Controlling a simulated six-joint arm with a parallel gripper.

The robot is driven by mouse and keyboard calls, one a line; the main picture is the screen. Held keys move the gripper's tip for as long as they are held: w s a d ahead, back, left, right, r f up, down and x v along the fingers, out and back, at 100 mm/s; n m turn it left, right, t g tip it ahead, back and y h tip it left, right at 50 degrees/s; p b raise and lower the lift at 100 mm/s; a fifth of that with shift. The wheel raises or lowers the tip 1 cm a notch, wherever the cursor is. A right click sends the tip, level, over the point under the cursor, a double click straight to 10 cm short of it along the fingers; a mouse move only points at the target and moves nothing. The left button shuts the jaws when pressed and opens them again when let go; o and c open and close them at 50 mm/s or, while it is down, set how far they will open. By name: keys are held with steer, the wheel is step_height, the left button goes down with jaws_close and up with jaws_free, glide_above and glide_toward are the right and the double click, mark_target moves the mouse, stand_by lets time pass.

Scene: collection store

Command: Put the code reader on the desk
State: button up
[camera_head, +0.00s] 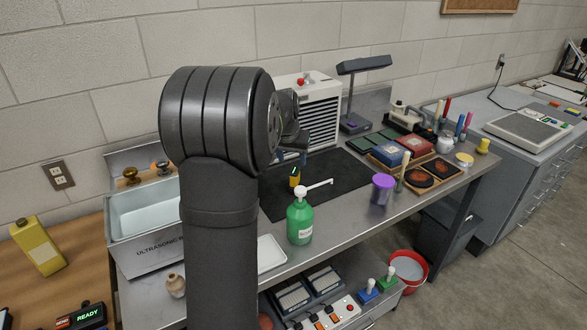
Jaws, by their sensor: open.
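A small yellow and black upright item (294,180), which looks like the code reader, stands on the black mat (325,188) of the steel bench. It is too small to identify for certain. My gripper (292,157) is open above this item, partly hidden behind my dark arm. I cannot tell whether its fingertips touch the item. A grey desk (487,138) with drawers stands at the right, bearing a flat pale device. A wooden surface (80,278) lies at the left; I cannot tell which of these the task calls the desk.
A green pump bottle (300,222) stands near the item, with a purple cup (382,188) to the right. An ultrasonic tank (142,215) and a white vented unit (318,112) flank my arm. Trays and tools crowd the bench's right end. A red bucket (408,270) is on the floor.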

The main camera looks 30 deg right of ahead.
mark_target(294, 172)
stand_by(0.4)
step_height(294, 172, down, 7)
steer(key=t+h, duration=0.7)
steer(key=shift+w+d+f, duration=0.1)
steer(key=shift+w+d, duration=0.35)
steer(key=shift+w+d+f, duration=0.15)
steer(key=shift+w+d, duration=0.25)
stand_by(0.3)
